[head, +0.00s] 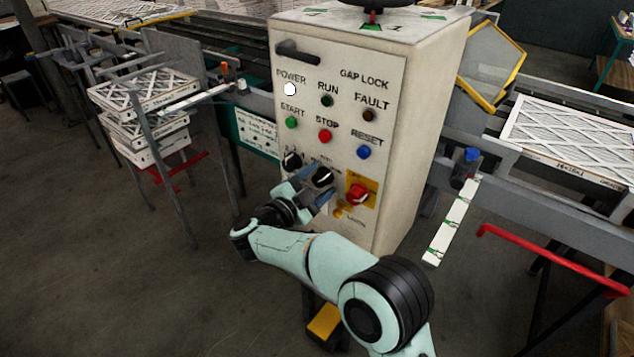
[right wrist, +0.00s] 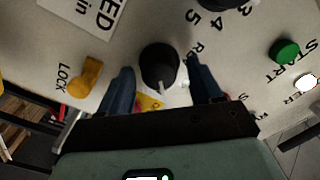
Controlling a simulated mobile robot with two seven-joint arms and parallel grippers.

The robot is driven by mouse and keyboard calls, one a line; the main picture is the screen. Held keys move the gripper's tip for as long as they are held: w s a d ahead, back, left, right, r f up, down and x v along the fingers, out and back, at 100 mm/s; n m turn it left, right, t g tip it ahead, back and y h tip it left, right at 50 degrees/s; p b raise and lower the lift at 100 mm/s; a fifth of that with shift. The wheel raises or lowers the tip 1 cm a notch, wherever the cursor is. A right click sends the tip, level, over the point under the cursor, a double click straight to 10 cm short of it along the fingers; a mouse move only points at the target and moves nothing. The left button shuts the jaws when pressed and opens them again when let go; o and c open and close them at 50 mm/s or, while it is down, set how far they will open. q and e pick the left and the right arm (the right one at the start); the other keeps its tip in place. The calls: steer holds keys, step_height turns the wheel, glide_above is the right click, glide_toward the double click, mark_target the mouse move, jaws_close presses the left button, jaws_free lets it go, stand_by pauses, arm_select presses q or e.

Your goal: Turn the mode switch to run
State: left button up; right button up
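The mode switch appears to be the black knob (head: 323,177) low on the white control box's panel. In the right wrist view the black knob (right wrist: 158,62) sits between my two blue fingers, its white pointer mark toward the bottom of the picture. My right gripper (head: 314,186) is open, with one finger on each side of the knob; I cannot tell whether they touch it. The lettering around the knob is partly hidden; only an "R" shows clearly. My left gripper is not in view.
A second black knob (head: 291,160) with numbers is close by. A red switch on a yellow plate (head: 358,193) and a yellow lock lever (right wrist: 86,76) are also near the fingers. The green start button (head: 291,122) is above. Conveyor rails with boxed filters (head: 575,140) flank the box.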

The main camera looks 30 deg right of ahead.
steer(key=v, duration=1.3)
steer(key=shift+a, duration=0.2)
steer(key=shift+s+f, duration=0.1)
